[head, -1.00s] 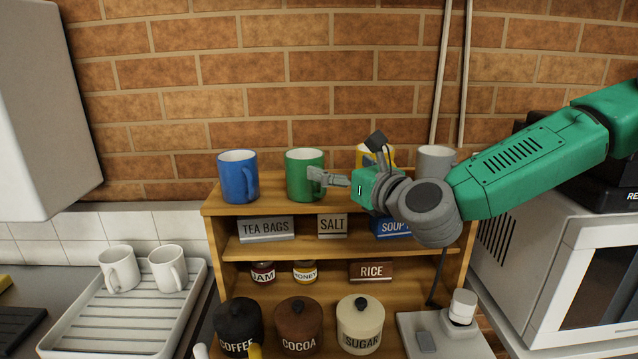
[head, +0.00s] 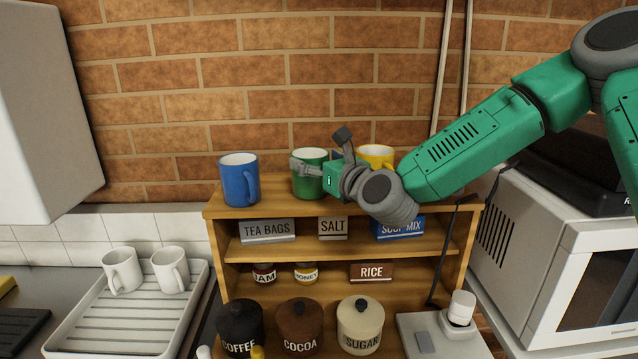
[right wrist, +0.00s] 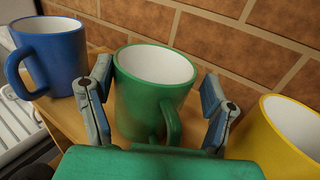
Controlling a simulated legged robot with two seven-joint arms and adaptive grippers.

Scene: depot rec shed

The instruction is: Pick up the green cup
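The green cup (head: 309,186) stands upright on the top of the wooden shelf unit, between the blue cup and the yellow cup. In the right wrist view the green cup (right wrist: 150,98) sits between my two fingers, its handle towards the palm. My right gripper (head: 320,153) is open around it, one finger on each side. In the right wrist view the gripper (right wrist: 156,88) shows a gap between the right finger and the cup; the left finger is very close. In the head view the gripper hides part of the cup. My left gripper is not in view.
The blue cup (head: 238,181) stands left of the green cup, and the yellow cup (head: 377,155) is close on the right, partly behind my arm. A brick wall (head: 290,70) rises behind. Labels, jars and canisters fill the wooden shelf unit (head: 215,216) below.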

